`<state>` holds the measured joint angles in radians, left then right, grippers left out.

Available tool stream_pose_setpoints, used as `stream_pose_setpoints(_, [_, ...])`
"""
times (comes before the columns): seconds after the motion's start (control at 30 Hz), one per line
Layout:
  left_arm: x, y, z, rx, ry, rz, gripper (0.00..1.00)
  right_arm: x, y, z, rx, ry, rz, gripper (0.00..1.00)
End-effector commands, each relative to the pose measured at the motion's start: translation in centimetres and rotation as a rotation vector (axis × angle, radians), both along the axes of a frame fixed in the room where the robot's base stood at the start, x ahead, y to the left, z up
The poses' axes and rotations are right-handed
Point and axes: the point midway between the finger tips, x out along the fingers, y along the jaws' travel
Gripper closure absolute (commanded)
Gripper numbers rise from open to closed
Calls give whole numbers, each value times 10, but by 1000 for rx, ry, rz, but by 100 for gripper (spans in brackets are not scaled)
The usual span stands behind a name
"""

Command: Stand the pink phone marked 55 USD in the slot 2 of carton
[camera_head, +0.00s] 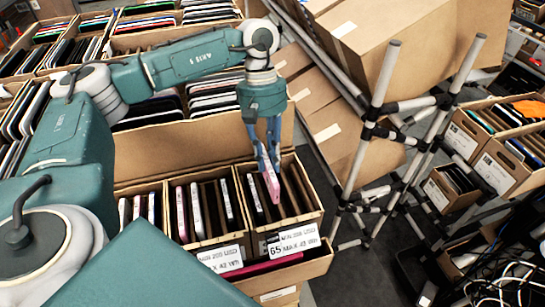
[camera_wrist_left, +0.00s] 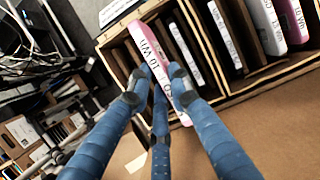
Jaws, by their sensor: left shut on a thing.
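My left gripper (camera_head: 268,163) is shut on a pink phone (camera_head: 271,187), held upright and edge-on over the right compartment of the carton (camera_head: 312,222). In the left wrist view, my blue fingers (camera_wrist_left: 160,92) clasp the pink phone (camera_wrist_left: 147,58); dark lettering shows on its edge, but I cannot read a price. Whether the phone's lower end is inside the compartment is unclear. No slot numbers are legible. My right gripper is not in view.
The middle compartment holds several upright phones, one of them pink (camera_head: 181,213). White labels (camera_head: 293,240) are on the carton's front, near a flat pink item (camera_head: 262,266). A pipe frame (camera_head: 375,130) stands to the right, and more filled cartons stand behind.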

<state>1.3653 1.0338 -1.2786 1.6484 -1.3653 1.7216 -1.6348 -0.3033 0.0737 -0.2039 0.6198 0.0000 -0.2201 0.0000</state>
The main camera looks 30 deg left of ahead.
Motion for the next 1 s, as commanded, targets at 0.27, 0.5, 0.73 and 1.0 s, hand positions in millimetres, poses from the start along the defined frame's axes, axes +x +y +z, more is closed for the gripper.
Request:
stream_pose_setpoints(0.27, [-1, -1, -28, 0, 1, -4, 100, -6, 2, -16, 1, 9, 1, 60])
stream_pose_setpoints(0.5, [-1, -1, -62, 0, 1, -4, 100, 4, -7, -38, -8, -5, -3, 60])
stream_pose_setpoints(0.73, [0, -1, -87, -1, -1, -6, 100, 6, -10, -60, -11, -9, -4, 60])
stream_pose_setpoints(1.0, [0, -1, -92, -1, -1, -7, 100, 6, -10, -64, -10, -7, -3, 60])
